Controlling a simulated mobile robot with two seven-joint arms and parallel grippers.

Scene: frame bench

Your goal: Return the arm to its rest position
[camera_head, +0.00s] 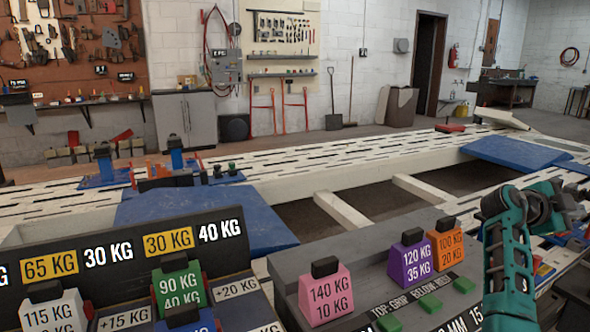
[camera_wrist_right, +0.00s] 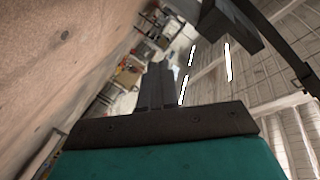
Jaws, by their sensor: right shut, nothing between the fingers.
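My right arm, with teal links (camera_head: 508,250), rises at the right edge of the head view. It bends at the top toward a dark and teal wrist part near the right edge. The fingers cannot be made out clearly there. In the right wrist view my right gripper (camera_wrist_right: 158,80) shows as dark fingers close together beyond a dark plate and teal housing. It is shut with nothing held. My left arm and gripper are not in view.
A green block (camera_head: 180,287) and a white block (camera_head: 55,312) stand at left. A blue mat (camera_head: 215,213) lies behind them.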

